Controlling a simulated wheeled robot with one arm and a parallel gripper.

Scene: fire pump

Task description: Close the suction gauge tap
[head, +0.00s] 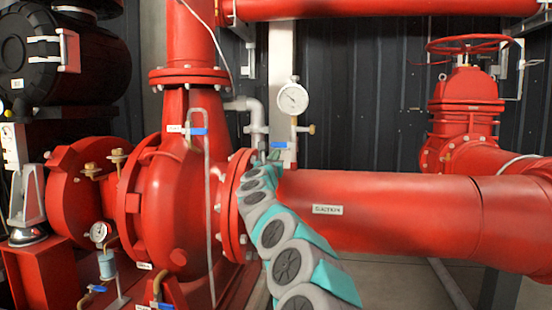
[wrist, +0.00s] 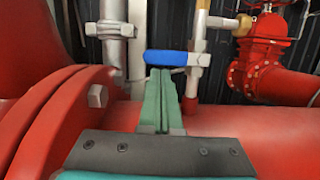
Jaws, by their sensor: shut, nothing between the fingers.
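The suction gauge (head: 293,99) is a round white dial on a thin vertical pipe above the red suction pipe (head: 390,212). Its tap has a blue lever (head: 279,145), low on that pipe. In the wrist view the blue lever (wrist: 166,58) lies level, pointing left from the valve body (wrist: 200,60), crosswise to the upright pipe. My gripper (head: 273,156) is at the lever, above the red pipe by the flange. In the wrist view its green fingers (wrist: 160,74) are together and empty, with tips at the lever's lower edge. I cannot tell whether they touch it.
The large red pump flange with bolts (wrist: 97,95) is close on the left. A grey pipe (wrist: 117,30) stands behind it. A brass fitting (wrist: 222,21) sticks out right of the gauge pipe. A red handwheel valve (head: 467,95) stands farther right. Another blue lever (head: 195,131) is on the pump.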

